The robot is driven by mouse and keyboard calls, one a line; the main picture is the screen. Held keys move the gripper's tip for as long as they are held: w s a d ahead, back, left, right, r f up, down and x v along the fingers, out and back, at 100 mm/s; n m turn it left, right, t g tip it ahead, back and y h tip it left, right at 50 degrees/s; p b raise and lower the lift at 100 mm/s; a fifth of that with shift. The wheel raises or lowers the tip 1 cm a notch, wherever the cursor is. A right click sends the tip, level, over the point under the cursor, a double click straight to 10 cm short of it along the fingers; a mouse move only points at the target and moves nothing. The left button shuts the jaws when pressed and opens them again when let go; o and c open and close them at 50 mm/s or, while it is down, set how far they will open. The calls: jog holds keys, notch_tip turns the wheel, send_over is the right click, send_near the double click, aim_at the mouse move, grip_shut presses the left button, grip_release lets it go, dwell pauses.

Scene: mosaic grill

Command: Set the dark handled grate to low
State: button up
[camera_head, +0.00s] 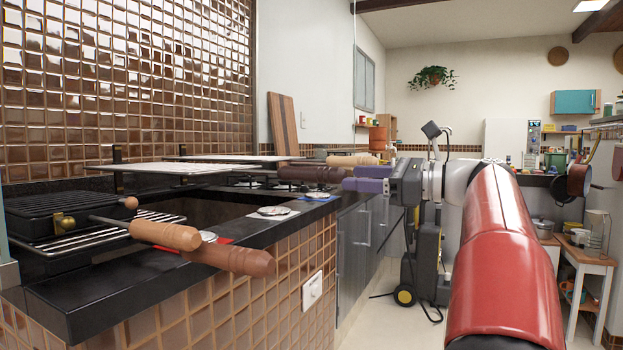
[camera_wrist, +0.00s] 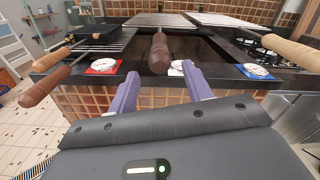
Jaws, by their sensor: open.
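The dark brown handle (camera_head: 312,173) of the grate sticks out over the counter's front edge. In the wrist view the handle (camera_wrist: 158,52) points toward me, and its pale wire grate (camera_wrist: 158,19) lies behind it, above the grill opening. My gripper (camera_head: 345,178) has purple fingers and is open. In the wrist view its fingertips (camera_wrist: 161,73) straddle the line of the handle, one on each side, close to its near end. I cannot tell whether the fingers overlap the handle's end in depth. Nothing is held.
At the left, a black grill basket (camera_head: 70,212) has a light wooden handle (camera_head: 165,233), and a brown handle (camera_head: 240,260) sits lower. Another light handle (camera_wrist: 291,52) is at the wrist view's right. Red (camera_wrist: 102,67) and blue (camera_wrist: 255,72) cards lie on the black counter.

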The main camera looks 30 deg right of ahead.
aim_at(323, 176)
jog(key=x, duration=0.8)
